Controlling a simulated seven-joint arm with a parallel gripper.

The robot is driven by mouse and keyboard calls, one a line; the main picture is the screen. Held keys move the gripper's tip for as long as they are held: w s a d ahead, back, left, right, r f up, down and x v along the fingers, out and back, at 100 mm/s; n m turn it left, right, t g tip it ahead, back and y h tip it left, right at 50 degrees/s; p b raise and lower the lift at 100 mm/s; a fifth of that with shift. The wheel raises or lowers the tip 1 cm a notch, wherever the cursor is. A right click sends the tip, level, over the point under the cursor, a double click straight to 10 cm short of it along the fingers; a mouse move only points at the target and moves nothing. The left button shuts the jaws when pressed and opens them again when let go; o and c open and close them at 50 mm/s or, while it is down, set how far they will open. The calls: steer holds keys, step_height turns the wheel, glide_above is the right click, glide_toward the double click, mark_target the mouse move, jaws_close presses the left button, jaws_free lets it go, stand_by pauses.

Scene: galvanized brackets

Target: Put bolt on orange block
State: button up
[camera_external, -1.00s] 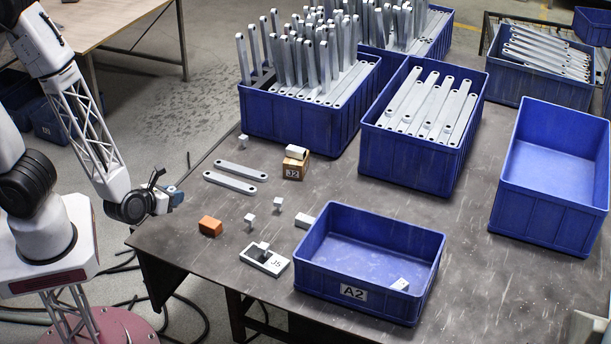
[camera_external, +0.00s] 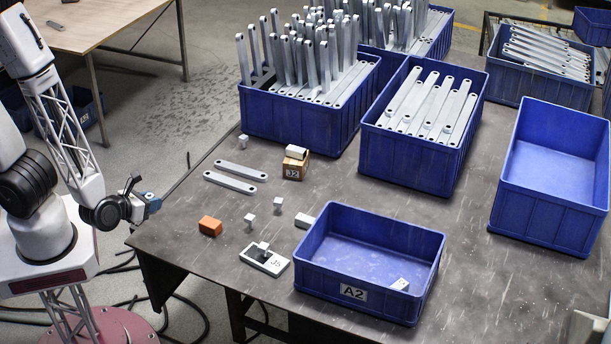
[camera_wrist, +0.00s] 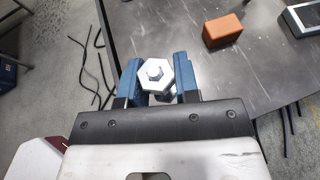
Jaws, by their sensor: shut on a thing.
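My gripper (camera_external: 152,203) is at the left edge of the table, left of the orange block. In the wrist view my gripper (camera_wrist: 158,85) has its two blue fingers shut on a bolt (camera_wrist: 156,73), whose pale hexagonal head faces the camera. The bolt's shank is mostly hidden. The orange block (camera_external: 210,226) lies on the table near its left edge, with nothing on top. It also shows in the wrist view (camera_wrist: 222,30) at the upper right, apart from the gripper.
Several small pale bolts, one of them here (camera_external: 250,219), stand around the block. Two flat brackets (camera_external: 230,182) lie behind. Filled blue bins (camera_external: 300,125) stand farther back.

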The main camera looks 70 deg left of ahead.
steer(key=shift+w, duration=0.1)
glide_above(210, 221)
steer(key=shift+w+f, duration=0.1)
steer(key=shift+f, duration=0.65)
steer(key=shift+f, duration=1.75)
steer(key=shift+f, duration=0.1)
steer(key=o, duration=1)
steer(key=shift+c, duration=0.2)
